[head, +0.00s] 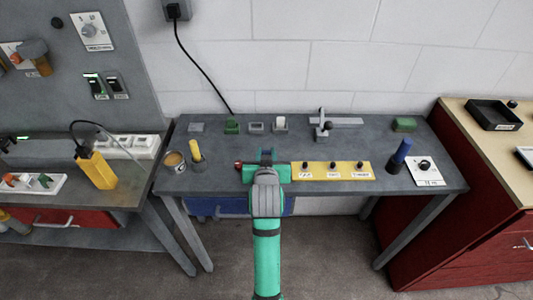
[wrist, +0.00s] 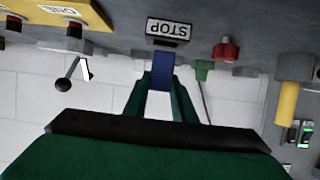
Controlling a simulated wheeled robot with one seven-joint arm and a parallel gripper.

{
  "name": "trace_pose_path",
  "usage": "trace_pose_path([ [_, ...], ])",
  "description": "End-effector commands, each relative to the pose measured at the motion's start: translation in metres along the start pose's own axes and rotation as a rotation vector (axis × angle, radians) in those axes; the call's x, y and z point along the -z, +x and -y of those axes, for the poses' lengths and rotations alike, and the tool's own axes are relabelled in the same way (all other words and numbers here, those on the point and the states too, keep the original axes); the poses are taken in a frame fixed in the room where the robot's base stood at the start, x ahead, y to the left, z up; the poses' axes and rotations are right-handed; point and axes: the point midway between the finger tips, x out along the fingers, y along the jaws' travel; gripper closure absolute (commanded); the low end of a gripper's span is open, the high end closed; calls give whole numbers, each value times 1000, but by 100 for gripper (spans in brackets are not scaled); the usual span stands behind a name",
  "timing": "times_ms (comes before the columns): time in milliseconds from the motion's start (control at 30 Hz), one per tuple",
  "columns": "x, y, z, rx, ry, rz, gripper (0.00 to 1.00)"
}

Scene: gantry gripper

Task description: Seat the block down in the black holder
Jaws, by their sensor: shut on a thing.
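My gripper (head: 266,158) is over the front middle of the grey table, its fingers pointing away. In the wrist view its green fingers (wrist: 160,90) are shut on a blue block (wrist: 159,78). In the head view my own arm hides most of the block. A dark piece (wrist: 168,43) with a STOP label shows just beyond the block in the wrist view. I cannot tell whether it is the black holder, or whether the block touches it. In the head view my gripper covers that spot.
A yellow switch panel (head: 331,171) is close on the right of my gripper and a red knob (head: 238,165) close on the left. Small fixtures line the table's back, including a green one (head: 232,127). A blue handle (head: 401,152) stands at right. A black tray (head: 494,115) sits on the wooden cabinet.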

Motion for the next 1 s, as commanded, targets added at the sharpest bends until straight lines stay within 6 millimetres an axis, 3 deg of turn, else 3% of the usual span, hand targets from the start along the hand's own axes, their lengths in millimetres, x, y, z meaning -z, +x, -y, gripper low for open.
trace_pose_path([
  [1000, -5, 2, 0, 0, 0, -1, 98],
])
